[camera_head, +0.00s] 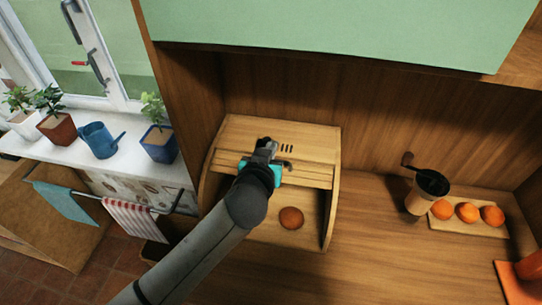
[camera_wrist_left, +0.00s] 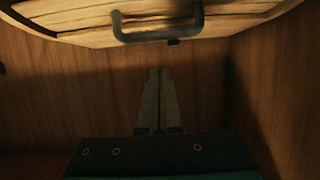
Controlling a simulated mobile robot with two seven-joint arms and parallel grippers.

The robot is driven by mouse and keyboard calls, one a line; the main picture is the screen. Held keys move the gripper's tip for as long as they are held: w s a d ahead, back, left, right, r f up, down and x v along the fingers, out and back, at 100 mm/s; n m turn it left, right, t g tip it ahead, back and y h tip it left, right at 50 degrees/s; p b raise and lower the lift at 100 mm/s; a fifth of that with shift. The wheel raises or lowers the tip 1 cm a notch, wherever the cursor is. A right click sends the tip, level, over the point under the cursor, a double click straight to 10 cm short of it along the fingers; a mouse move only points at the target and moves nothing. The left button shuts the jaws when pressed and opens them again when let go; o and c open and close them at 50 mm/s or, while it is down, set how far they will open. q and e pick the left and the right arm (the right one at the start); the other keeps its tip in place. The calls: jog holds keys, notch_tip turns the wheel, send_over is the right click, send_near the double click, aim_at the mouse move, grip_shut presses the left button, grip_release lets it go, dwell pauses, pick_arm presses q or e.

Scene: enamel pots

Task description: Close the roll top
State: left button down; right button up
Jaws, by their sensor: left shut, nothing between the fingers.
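The wooden roll-top box (camera_head: 325,170) stands on the counter against the back panel. Its slatted roll top (camera_head: 310,175) is up, and the lower front is open, showing a round brown bun (camera_head: 291,218) inside. My left gripper (camera_head: 266,146) is above the upper front of the box, beside the roll top's handle, partly hiding the slats. In the left wrist view the grey bar handle (camera_wrist_left: 158,34) spans the slatted front at the top. My left fingers (camera_wrist_left: 158,72) are together and empty, apart from the handle in that picture. My right gripper is in neither view.
A coffee grinder (camera_head: 427,191) and a board (camera_head: 470,225) with oranges (camera_head: 467,212) stand right of the box. An orange object (camera_head: 520,280) is at the lower right edge. A green panel (camera_head: 340,25) hangs above. Counter front is clear between box and orange object.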

pick_arm(q)
jog(key=x, duration=0.5)
jog(key=shift+w, duration=0.1)
jog(key=s, duration=0.1)
jog(key=s+f, duration=0.1)
jog(key=s, duration=0.1)
jog(key=shift+a+f, duration=0.3)
jog(key=shift+f, duration=0.05)
jog(key=shift+s+f, duration=0.2)
jog(key=shift+s, duration=0.05)
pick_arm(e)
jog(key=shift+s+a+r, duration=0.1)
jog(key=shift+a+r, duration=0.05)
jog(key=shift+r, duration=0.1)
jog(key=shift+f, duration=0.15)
